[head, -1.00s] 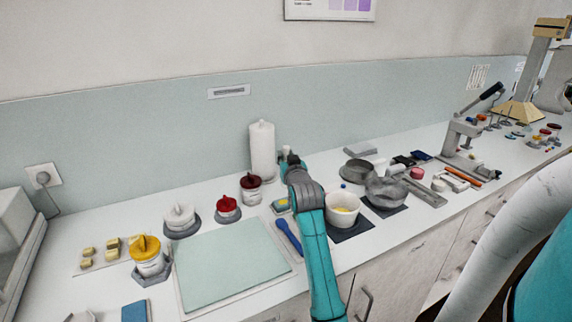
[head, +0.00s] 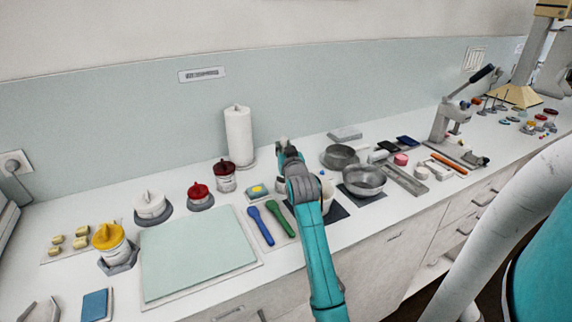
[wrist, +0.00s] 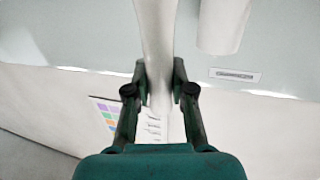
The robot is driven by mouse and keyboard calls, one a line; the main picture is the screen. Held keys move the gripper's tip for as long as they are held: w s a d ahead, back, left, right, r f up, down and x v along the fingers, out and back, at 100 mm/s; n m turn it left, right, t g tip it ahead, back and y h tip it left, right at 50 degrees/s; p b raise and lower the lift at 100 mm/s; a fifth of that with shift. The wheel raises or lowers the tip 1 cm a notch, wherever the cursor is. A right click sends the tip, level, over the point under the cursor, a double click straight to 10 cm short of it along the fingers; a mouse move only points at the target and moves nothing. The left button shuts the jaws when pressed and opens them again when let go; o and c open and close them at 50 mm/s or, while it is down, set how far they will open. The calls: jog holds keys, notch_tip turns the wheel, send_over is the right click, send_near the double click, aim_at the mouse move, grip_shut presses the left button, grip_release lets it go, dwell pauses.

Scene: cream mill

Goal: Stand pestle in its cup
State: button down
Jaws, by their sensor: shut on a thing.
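My gripper (wrist: 160,85) is shut on a long, pale, smooth shaft (wrist: 157,45), which looks like the pestle. In the wrist view the shaft runs from between the fingers up past the top edge, so its far end is out of frame. In the head view my gripper (head: 286,147) is raised above the counter, and the pestle cannot be made out there. A white bowl (head: 327,196) stands on a dark mat, mostly hidden behind my arm. I cannot tell which vessel is the pestle's cup.
A paper towel roll (head: 239,137) stands behind my gripper. A grey metal bowl (head: 364,182) and a dark pan (head: 340,157) are to the right. Blue (head: 261,226) and green (head: 280,218) utensils lie left of my arm. The pale green mat (head: 195,248) is clear.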

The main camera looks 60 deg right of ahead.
jog(key=shift+f, duration=2.3)
jog(key=shift+f, duration=0.15)
jog(key=c, duration=1)
grip_release()
jog(key=v, duration=0.7)
jog(key=shift+s+a, duration=0.15)
jog(key=shift+a, duration=0.05)
jog(key=shift+s, duration=0.1)
